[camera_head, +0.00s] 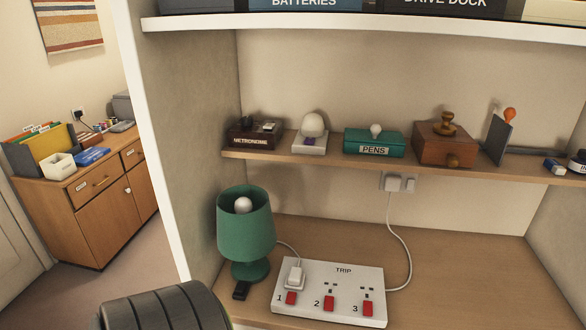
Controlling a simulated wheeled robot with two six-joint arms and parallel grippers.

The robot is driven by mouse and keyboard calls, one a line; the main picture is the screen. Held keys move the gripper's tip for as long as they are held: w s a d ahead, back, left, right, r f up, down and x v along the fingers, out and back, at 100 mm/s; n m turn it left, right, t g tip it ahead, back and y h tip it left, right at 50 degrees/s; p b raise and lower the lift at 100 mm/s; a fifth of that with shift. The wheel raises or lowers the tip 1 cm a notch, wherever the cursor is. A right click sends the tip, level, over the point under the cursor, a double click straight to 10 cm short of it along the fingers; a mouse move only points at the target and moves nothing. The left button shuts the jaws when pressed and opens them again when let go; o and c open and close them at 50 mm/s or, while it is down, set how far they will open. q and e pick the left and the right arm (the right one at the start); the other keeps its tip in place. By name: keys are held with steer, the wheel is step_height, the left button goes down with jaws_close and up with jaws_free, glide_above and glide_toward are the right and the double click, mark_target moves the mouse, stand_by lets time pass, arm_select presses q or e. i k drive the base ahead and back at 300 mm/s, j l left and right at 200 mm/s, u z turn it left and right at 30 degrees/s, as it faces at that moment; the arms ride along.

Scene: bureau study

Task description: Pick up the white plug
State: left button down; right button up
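A white plug (295,274) sits in socket 1 of a white power strip (345,280) marked TRIP, on the lower desk surface. A white cord runs from the plug back toward the green lamp (246,232). Red switches stand beside the numbers 1, 2 and 3; sockets 2 and 3 are empty. Another white plug (392,182) is in the wall socket under the shelf, and its cord runs down to the strip's right side. Neither of my grippers is in view.
A small black object (241,290) lies by the lamp foot. The shelf (330,160) above holds a teal PENS box (375,144), a wooden box (444,146) and other items. The desk (470,270) right of the strip is clear. A dark ribbed shape (165,310) rises at bottom left.

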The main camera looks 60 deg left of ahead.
mark_target(295, 280)
steer(key=k+j+u, duration=0.15)
steer(key=u, duration=1.4)
